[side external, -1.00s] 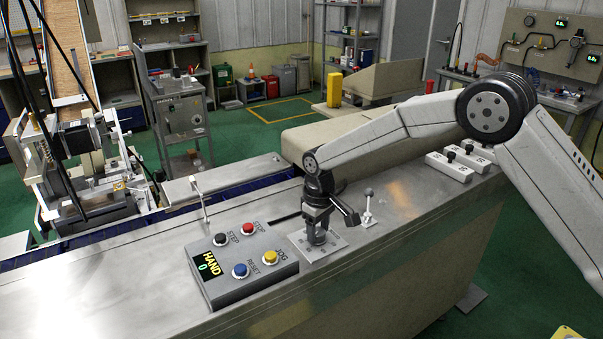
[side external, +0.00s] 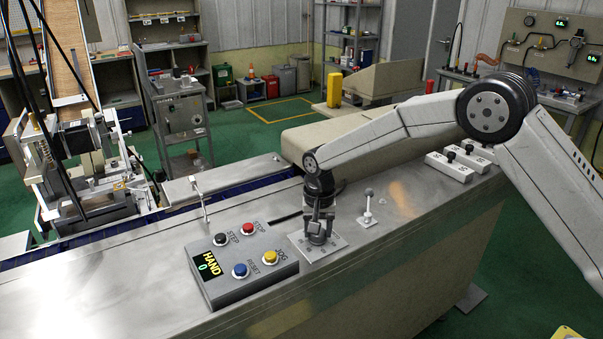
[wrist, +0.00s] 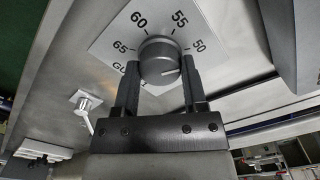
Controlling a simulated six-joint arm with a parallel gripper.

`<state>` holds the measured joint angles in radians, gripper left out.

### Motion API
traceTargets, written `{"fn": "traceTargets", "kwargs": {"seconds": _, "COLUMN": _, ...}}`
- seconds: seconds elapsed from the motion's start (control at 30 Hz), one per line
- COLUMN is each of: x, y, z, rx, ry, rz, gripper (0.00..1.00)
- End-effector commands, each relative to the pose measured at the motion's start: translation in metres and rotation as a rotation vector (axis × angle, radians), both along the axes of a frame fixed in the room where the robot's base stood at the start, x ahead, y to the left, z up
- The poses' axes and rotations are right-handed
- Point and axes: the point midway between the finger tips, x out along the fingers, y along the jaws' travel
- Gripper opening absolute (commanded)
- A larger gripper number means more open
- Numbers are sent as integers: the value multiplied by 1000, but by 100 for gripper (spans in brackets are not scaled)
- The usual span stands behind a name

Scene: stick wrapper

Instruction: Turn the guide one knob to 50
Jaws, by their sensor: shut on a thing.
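The guide one knob (wrist: 158,54) is a round grey knob on a light dial plate (wrist: 107,45) marked 50, 55, 60 and 65; its name label is partly hidden. A short pale mark on the knob's face points to the right in the wrist view, below the 50; the exact reading is unclear. My gripper (wrist: 161,68) is shut on the knob, one dark finger on each side. In the side view my gripper (side external: 320,224) points down over the plate (side external: 305,249), and the knob is mostly hidden there.
A small lever with a ball top (side external: 367,205) stands just right of the plate. A control box (side external: 245,262) with several coloured buttons and a display reading HAND 0 is to the left. White blocks with black knobs (side external: 463,163) sit farther right on the metal top.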

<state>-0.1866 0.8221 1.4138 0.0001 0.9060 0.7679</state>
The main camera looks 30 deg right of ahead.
Motion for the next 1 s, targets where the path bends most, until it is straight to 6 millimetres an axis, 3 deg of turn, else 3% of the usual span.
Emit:
{"fn": "traceTargets", "kwargs": {"seconds": 0.63, "x": 1, "y": 0, "z": 1, "rx": 0, "ry": -4, "rz": -74, "gripper": 0}}
{"fn": "traceTargets", "kwargs": {"seconds": 0.67, "x": 1, "y": 0, "z": 1, "rx": 0, "ry": -4, "rz": -74, "gripper": 61}}
{"fn": "traceTargets", "kwargs": {"seconds": 0.73, "x": 1, "y": 0, "z": 1, "rx": 1, "ry": -3, "rz": -74, "gripper": 83}}
{"fn": "traceTargets", "kwargs": {"seconds": 0.77, "x": 1, "y": 0, "z": 1, "rx": 1, "ry": -3, "rz": -74, "gripper": 90}}
{"fn": "traceTargets", "kwargs": {"seconds": 1.0, "x": 0, "y": 0, "z": 0, "rx": 0, "ry": -1, "rz": -73, "gripper": 90}}
